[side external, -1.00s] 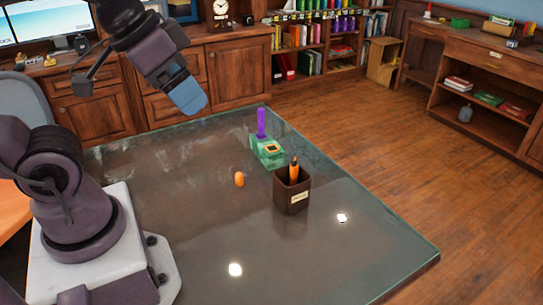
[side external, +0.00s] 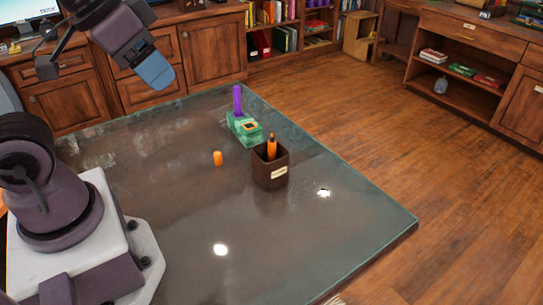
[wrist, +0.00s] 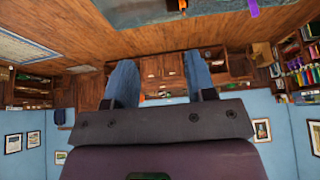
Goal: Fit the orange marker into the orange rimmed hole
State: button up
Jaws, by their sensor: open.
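An orange marker (side external: 271,149) with a dark tip stands in a dark square cup (side external: 270,172) on the table. Behind the cup, a green block (side external: 238,124) has an orange rimmed hole (side external: 250,127) on top, with nothing seen in it. A purple marker (side external: 238,100) stands upright in the block's far end; it also shows at the top of the wrist view (wrist: 253,8). A short orange piece (side external: 217,158) stands on the table left of the cup. My gripper (side external: 157,72) is high, left of the block, its blue fingers (wrist: 160,76) apart and empty.
Wood cabinets (side external: 212,52) and bookshelves stand beyond the table.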

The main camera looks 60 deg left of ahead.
jog(key=m+g, duration=0.6)
jog(key=m, duration=1.6)
send_near(269, 141)
jog(key=f, duration=0.3)
jog(key=shift+s, duration=0.25)
jog(key=shift+w+d+f, duration=0.15)
jog(key=shift+f, duration=1.15)
jog(key=shift+w+d+f, duration=0.1)
jog(key=shift+w+f, duration=0.1)
jog(key=shift+f, duration=1.15)
